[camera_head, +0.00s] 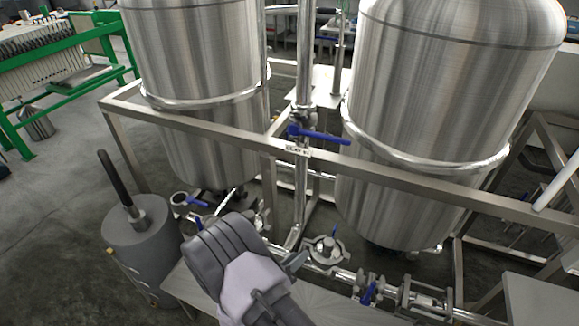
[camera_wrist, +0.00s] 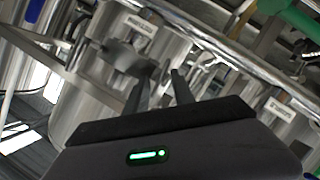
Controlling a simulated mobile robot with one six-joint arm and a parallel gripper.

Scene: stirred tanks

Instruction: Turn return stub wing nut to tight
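My gripper (camera_wrist: 157,84) is open in the wrist view, with its two dark fingers apart and nothing seen between them. A grey metal fitting with wing-like ends (camera_wrist: 124,56) shows just beyond the left finger; it may be the return stub wing nut, but I cannot tell for sure. I cannot see contact between finger and fitting. In the head view my gripper (camera_head: 296,260) is low at the centre, among the pipework in front of the tanks, mostly hidden by my wrist. The wing nut cannot be made out there.
Two steel tanks (camera_head: 198,85) (camera_head: 440,90) stand behind a metal frame rail (camera_head: 400,178). A blue valve handle (camera_head: 318,135) sits on the middle pipe. A round pipe fitting (camera_head: 326,250) is right of my gripper. A grey cylinder with a black handle (camera_head: 145,240) stands left.

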